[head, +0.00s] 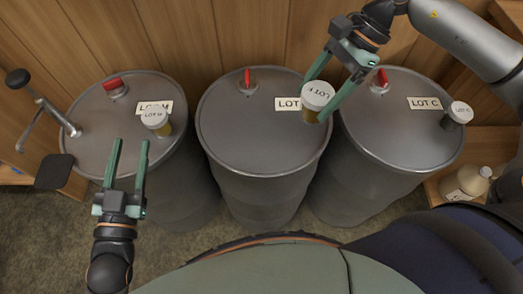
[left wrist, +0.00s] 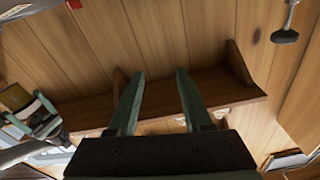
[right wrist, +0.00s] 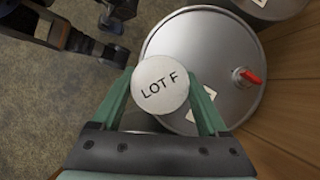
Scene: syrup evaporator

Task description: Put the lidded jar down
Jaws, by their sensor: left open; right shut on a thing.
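My right gripper (head: 341,88) is shut on a lidded jar (head: 318,95) with a white lid and amber contents, at the right part of the middle drum's top (head: 235,130). The lid reads LOT F in the right wrist view (right wrist: 160,84), between the fingers of my right gripper (right wrist: 164,110). I cannot tell whether the jar touches the drum. The jar or gripper hides the end of the middle drum's LOT label (head: 287,104). My left gripper (head: 128,145) is open and empty, in front of the left drum; its fingers also show in the left wrist view (left wrist: 160,95).
The left drum (head: 95,150) bears a white-lidded jar (head: 155,121). The right drum (head: 385,125), labelled LOT C, bears another jar (head: 459,113) near its right rim. Red-handled bungs stand on the drum tops. A beige jug (head: 466,183) stands at right. The middle drum's left top is clear.

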